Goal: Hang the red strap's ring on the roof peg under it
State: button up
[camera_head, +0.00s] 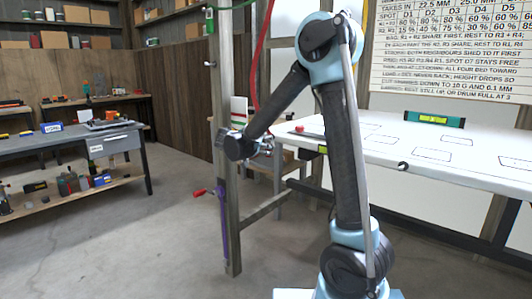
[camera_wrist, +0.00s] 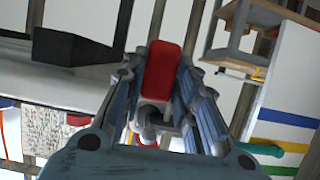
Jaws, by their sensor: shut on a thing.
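The red strap (camera_head: 261,55) hangs from above in the head view and runs down beside the grey post to my gripper (camera_head: 268,147). In the wrist view my gripper (camera_wrist: 165,98) is shut, with a red piece (camera_wrist: 163,70) between its fingers, which looks like the strap's end. Grey metal shows just below the red piece; I cannot tell whether it is the ring. The white cart roof (camera_head: 465,150) lies to the right of my gripper. A dark hook (camera_head: 403,166) sticks out at its front edge. I cannot make out a peg under the strap.
A grey post (camera_head: 230,240) with a purple strap (camera_head: 224,225) and a red-handled part (camera_head: 199,191) stands left of the roof. A green level (camera_head: 434,118) and a red item (camera_head: 299,130) lie on the roof. A workbench (camera_head: 70,145) stands far left. Floor between is clear.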

jog(key=o, duration=1.1)
jog(key=shift+o, duration=0.2)
jog(key=shift+a, duration=0.1)
jog(key=v, duration=1.1)
jog(key=s+d+f+n+g+y, duration=0.15)
jog(key=s+d, duration=0.25)
jog(key=d, duration=0.5)
jog(key=s+d+f+n+g, duration=0.1)
jog(key=s+d+f+g, duration=0.2)
jog(key=d, duration=0.5)
jog(key=s+d+f+n+g+y, duration=0.1)
jog(key=s+d+g, duration=0.1)
jog(key=s+d, duration=0.5)
jog(key=s+d+f+n+g+y, duration=0.1)
jog(key=s+d+f+n+y, duration=0.1)
jog(key=s+f, duration=0.4)
jog(key=s+d+f+n+g+y, duration=0.1)
jog(key=s+d+f+y, duration=0.3)
jog(key=s, duration=0.8)
notch_tip(320, 180, down, 3)
jog(key=shift+d+r+n, duration=0.25)
jog(key=shift+d+n, duration=0.1)
jog(key=shift+n, duration=0.3)
